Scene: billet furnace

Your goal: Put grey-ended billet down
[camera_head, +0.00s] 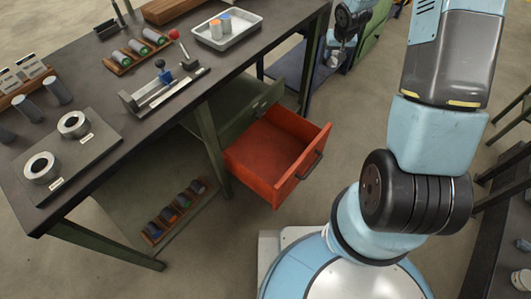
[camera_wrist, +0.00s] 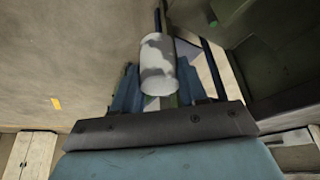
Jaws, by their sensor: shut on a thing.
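The grey-ended billet (camera_wrist: 158,62) is a pale grey cylinder in the wrist view. My gripper (camera_wrist: 157,88) is shut on it, with a blue finger on each side. In the head view my gripper (camera_head: 336,50) is at the top, right of the workbench, partly dark and small. A pale bit of the billet (camera_head: 333,59) seems to show at its tip. Whether the billet touches anything beneath it cannot be told.
The dark workbench (camera_head: 110,178) at left carries a plate with two ring holders (camera_head: 73,123), a clamp fixture (camera_head: 160,90), a wooden rack of billets (camera_head: 122,61) and a metal tray (camera_head: 228,40) with two billets. An open red drawer (camera_head: 268,150) juts out below. A lower shelf rack (camera_head: 172,222) holds several billets.

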